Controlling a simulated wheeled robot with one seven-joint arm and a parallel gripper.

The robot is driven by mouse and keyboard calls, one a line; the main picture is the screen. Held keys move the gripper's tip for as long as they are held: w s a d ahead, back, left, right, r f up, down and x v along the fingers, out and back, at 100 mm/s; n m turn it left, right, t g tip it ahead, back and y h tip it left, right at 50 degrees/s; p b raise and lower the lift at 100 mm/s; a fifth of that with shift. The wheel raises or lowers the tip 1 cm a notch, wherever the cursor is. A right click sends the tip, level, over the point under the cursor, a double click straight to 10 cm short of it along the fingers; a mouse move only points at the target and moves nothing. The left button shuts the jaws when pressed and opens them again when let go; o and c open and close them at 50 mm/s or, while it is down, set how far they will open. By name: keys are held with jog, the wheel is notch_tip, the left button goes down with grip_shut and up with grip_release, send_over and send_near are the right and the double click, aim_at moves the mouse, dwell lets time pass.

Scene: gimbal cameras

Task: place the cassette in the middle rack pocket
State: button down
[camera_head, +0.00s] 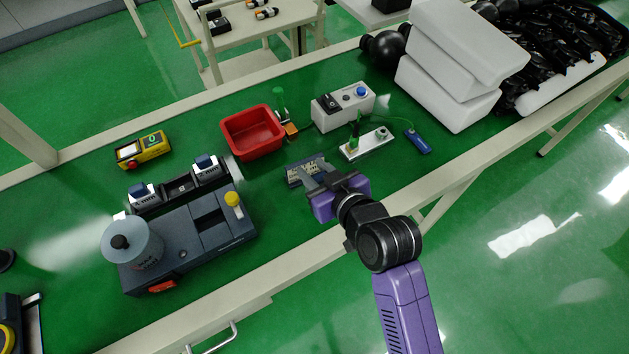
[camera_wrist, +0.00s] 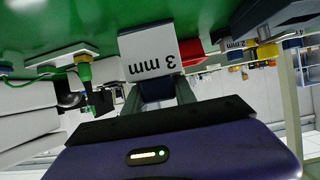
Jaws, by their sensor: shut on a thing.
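My gripper (camera_head: 318,175) is shut on a cassette (camera_head: 299,172) near the middle of the green bench top. In the wrist view the cassette (camera_wrist: 148,62) shows a white face marked "3 mm", upside down, with a dark blue part between the fingers (camera_wrist: 158,92). The dark rack (camera_head: 179,188) stands to the left in the head view. One blue and white cassette (camera_head: 143,196) sits in its left pocket and another (camera_head: 207,169) in its right pocket. The middle pocket between them looks empty. Whether the held cassette touches the bench is unclear.
A red bin (camera_head: 252,132) stands between the rack and the held cassette, farther back. A grey machine (camera_head: 192,238) with a round container (camera_head: 133,243) is in front of the rack. A yellow device (camera_head: 143,149), a control box (camera_head: 343,106) and white blocks (camera_head: 455,75) are also on the bench.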

jog(key=shift+f, duration=2.3)
jog(key=shift+f, duration=0.1)
jog(key=shift+f+b, duration=0.1)
jog(key=shift+b, duration=0.2)
jog(key=c, duration=1)
grip_release()
jog(key=shift+r, duration=0.25)
jog(key=shift+s+d, duration=0.2)
jog(key=shift+s, duration=0.1)
jog(key=v, duration=1.1)
jog(key=shift+s+r, duration=0.15)
